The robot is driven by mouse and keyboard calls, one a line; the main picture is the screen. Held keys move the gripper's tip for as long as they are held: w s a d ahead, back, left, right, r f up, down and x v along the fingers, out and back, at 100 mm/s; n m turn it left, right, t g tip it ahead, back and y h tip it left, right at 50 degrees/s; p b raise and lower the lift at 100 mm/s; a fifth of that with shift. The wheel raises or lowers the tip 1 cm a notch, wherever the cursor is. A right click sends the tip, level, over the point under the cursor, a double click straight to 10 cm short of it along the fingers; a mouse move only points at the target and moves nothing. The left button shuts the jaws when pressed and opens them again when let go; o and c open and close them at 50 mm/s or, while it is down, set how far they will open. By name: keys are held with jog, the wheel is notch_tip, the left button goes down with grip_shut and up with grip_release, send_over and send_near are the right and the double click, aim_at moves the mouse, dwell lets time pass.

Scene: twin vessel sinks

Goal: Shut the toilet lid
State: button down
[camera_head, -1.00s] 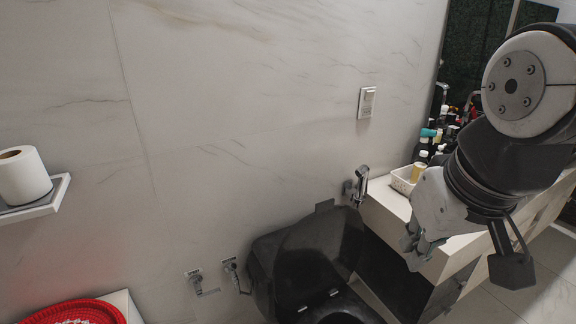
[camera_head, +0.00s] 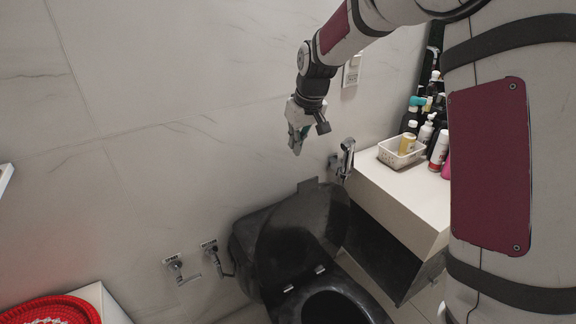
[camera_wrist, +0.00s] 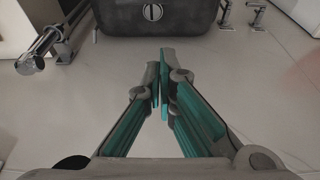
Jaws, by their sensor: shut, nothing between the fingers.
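The black toilet lid (camera_head: 303,222) stands raised against the tank in the head view, with the dark open bowl (camera_head: 335,307) below it. My gripper (camera_head: 297,150) hangs in front of the wall, above the raised lid and apart from it. Its fingers are shut and empty. In the wrist view my gripper (camera_wrist: 162,58) points toward the wall, and the toilet tank (camera_wrist: 155,14) with a round silver button shows at the top.
A bidet sprayer (camera_head: 346,157) hangs on the wall right of the lid; it also shows in the wrist view (camera_wrist: 38,50). A white counter (camera_head: 405,195) with a basket (camera_head: 398,153) and several bottles is at the right. Pipe valves (camera_head: 180,268) are at the left, near a red round item (camera_head: 50,311).

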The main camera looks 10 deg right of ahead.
jog(key=w+x, duration=0.1)
jog(key=x, duration=1.1)
jog(key=s, duration=0.1)
jog(key=s+p, duration=0.1)
jog(key=s, duration=0.1)
jog(key=s+d+r, duration=0.1)
jog(key=shift+s+r, duration=0.1)
jog(key=shift+s, duration=0.1)
jog(key=shift+d, duration=0.1)
